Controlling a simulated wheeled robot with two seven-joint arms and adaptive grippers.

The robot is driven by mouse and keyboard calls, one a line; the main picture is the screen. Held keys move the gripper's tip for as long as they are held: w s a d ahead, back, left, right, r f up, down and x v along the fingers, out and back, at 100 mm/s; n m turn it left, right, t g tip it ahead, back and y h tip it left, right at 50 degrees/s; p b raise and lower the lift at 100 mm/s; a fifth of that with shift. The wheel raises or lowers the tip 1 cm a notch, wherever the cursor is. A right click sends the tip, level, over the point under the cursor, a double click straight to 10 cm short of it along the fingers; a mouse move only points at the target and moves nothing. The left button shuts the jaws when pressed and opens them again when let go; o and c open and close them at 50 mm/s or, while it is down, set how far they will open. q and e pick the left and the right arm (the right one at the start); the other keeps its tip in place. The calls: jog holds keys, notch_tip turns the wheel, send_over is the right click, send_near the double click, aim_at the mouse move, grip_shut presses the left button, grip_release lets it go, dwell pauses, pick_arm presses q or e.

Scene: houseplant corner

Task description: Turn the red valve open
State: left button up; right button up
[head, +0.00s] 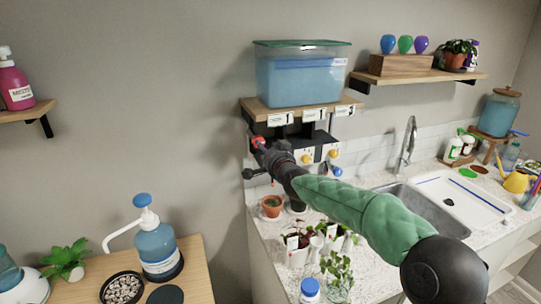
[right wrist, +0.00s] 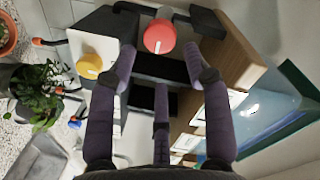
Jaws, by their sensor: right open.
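The red valve (head: 258,141) is at the left of a black and white panel under the tank shelf in the head view. In the right wrist view its round red knob (right wrist: 160,36) is at top centre. My right gripper (head: 262,158) reaches the valve from the front right. In the right wrist view its purple fingers (right wrist: 160,54) are spread open, one on each side of the red knob, with no clear contact. The head view leaves the fingertips hard to make out. My left gripper is not in view.
A yellow valve (right wrist: 89,66) and a blue valve (right wrist: 75,123) are close by. The water tank (head: 300,80) stands on the wooden shelf (head: 256,108) just above. Potted plants (head: 271,206) stand on the counter below my right arm. A pump bottle (head: 157,246) stands on the left table.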

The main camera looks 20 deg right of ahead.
jog(key=shift+s+r, duration=0.15)
jog(key=shift+s, duration=1.6)
